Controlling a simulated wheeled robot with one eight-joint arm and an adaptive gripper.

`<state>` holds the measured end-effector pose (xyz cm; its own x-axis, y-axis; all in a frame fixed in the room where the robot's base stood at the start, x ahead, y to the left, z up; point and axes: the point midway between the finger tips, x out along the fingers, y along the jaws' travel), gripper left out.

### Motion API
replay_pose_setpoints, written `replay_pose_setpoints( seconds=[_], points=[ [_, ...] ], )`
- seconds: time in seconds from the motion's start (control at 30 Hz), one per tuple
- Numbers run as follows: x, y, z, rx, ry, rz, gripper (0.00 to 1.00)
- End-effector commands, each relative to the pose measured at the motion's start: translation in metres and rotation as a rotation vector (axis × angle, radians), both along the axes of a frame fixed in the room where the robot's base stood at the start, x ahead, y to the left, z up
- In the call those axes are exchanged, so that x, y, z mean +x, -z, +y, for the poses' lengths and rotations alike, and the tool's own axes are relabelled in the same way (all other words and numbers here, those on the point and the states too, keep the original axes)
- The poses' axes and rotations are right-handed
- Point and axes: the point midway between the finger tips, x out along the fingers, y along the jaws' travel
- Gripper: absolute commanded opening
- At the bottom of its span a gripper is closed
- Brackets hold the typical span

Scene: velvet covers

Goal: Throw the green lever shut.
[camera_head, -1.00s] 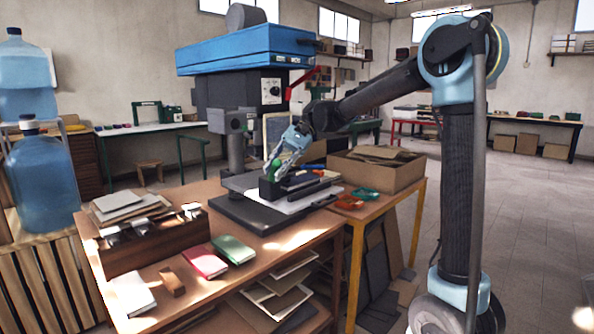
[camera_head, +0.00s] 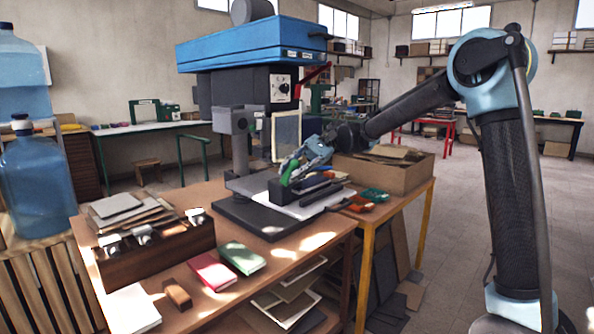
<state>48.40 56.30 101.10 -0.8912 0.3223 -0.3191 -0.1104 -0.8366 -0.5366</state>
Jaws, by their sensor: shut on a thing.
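The green lever (camera_head: 289,172) stands tilted, leaning up to the right, at the left end of a black block (camera_head: 279,191) on the drill press table. My gripper (camera_head: 293,164) comes in from the upper right and is shut on the green lever. Its fingers hide part of the lever. The lever's joint with the block is too small to make out. A white sheet (camera_head: 302,211) and dark bars (camera_head: 318,190) lie beside the block.
The blue-topped drill press (camera_head: 247,46) rises behind, with its grey column close to my gripper. Red (camera_head: 212,270) and green (camera_head: 243,257) books lie in front.

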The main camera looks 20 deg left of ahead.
Motion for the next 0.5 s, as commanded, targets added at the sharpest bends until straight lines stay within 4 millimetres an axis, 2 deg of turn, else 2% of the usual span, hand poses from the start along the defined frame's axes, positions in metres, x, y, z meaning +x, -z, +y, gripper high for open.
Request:
replay_pose_setpoints(
  seconds=[0.27, 0.3, 0.37, 0.4, 0.5],
  points=[
    [0.0038, 0.0005, -0.0004, -0.001, 0.005, -0.003, 0.00],
    [0.0038, 0.0006, -0.0003, -0.001, 0.005, -0.003, 0.26],
    [0.0035, 0.0006, -0.0002, -0.001, 0.005, -0.003, 0.40],
    [0.0031, 0.0005, -0.0001, -0.002, 0.004, -0.003, 0.45],
    [0.0020, 0.0003, 0.0003, -0.001, 0.002, -0.003, 0.45]
  ],
)
